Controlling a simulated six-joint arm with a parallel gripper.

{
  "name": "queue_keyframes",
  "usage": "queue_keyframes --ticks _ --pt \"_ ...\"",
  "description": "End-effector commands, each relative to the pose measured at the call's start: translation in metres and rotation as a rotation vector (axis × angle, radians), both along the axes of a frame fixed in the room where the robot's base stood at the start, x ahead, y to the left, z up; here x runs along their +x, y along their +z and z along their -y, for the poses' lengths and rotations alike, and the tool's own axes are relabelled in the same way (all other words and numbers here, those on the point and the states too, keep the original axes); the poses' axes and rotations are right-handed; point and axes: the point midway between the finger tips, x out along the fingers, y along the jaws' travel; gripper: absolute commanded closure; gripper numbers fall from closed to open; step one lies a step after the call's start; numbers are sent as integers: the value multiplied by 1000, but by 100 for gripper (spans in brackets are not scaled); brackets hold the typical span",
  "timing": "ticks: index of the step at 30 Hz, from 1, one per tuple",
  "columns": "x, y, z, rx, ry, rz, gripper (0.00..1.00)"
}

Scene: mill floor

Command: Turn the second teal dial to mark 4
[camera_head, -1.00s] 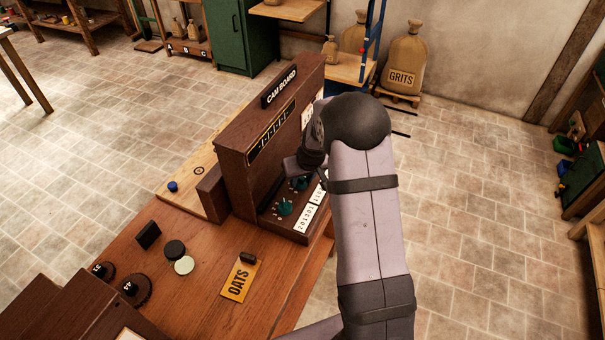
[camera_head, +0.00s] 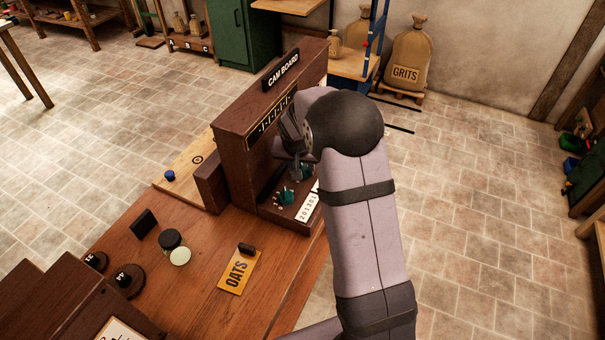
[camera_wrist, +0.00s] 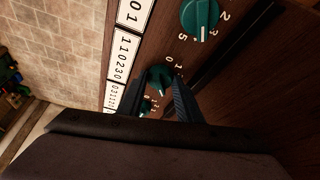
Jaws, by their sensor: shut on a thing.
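The cam board (camera_head: 225,125) is a dark wooden stand with teal dials on its lower ledge. The first teal dial (camera_head: 286,198) is clear in the head view. In the wrist view this first dial (camera_wrist: 200,16) has its white line between the figures 3 and 5. My gripper (camera_wrist: 163,82) reaches down onto the second teal dial (camera_wrist: 158,74), beside the strip reading 110230, with a finger at each side. It is shut on it. I cannot read this dial's setting. A third teal dial (camera_wrist: 146,106) is partly hidden. In the head view, my arm hides the ledge's right part.
A small blue piece (camera_head: 169,175) is on the pale board behind. The cam board's upright panel stands close beside my gripper.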

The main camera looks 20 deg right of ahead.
Motion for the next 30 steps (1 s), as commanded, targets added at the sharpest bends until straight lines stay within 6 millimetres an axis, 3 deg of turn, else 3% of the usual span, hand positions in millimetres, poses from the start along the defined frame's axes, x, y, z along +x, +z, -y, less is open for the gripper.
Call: queue_keyframes --ticks 18,19,21,30 --pt "-1 -1 -1 1 -37 -4 90" --pt "-1 -1 -1 1 -37 -4 61" --pt "-1 -1 -1 1 -37 -4 50" --pt "0 0 -1 1 -37 -2 50"
